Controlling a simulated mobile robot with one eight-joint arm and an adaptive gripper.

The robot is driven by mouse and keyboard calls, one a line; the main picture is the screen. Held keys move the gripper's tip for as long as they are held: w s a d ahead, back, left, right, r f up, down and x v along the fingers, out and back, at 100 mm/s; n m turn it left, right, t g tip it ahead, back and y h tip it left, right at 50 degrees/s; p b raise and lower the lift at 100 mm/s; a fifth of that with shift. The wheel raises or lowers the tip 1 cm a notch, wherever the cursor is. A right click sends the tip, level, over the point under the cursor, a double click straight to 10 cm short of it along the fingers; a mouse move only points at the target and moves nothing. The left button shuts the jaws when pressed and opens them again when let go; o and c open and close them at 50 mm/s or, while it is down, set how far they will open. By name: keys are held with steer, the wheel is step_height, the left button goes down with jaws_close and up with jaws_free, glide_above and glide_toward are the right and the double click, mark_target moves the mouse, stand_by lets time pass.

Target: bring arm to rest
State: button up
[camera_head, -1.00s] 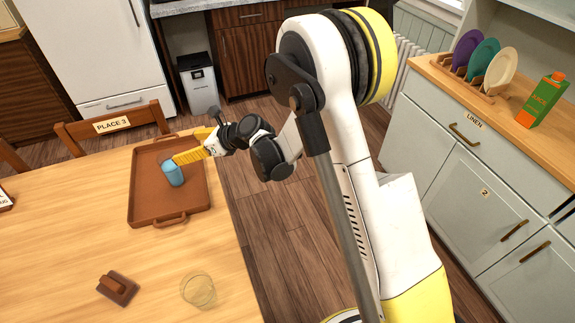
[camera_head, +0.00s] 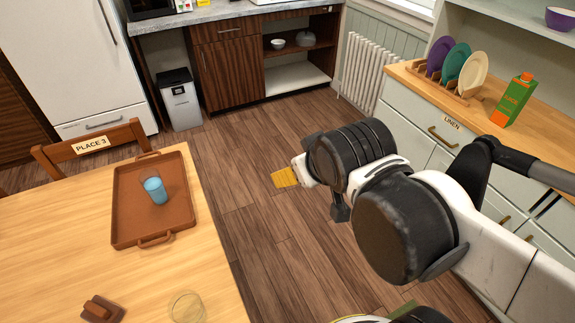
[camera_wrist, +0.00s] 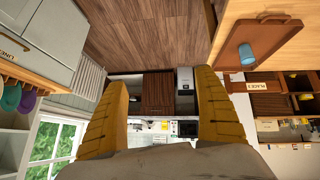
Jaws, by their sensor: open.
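My gripper (camera_head: 286,177) is over the floor to the right of the table, clear of everything. Its yellow fingers (camera_wrist: 163,110) stand wide apart in the wrist view, with nothing between them. The arm reaches in from the right side of the head view. The cup also shows upside down in the wrist view (camera_wrist: 246,54).
The wooden table (camera_head: 60,240) holds a clear glass (camera_head: 187,307) and a small brown block-like object (camera_head: 101,310). A counter (camera_head: 422,82) at right bears a plate rack (camera_head: 455,92) and a green juice carton (camera_head: 511,101). A bin (camera_head: 180,100) stands by the fridge. Open floor lies between.

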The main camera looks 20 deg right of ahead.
steer(key=shift+m+g+y, duration=0.5)
steer(key=shift+m+g, duration=0.1)
steer(key=shift+g, duration=0.1)
steer(key=s, duration=0.1)
steer(key=s+a+f, duration=0.2)
steer(key=shift+s+f, duration=0.1)
steer(key=shift+s, duration=0.25)
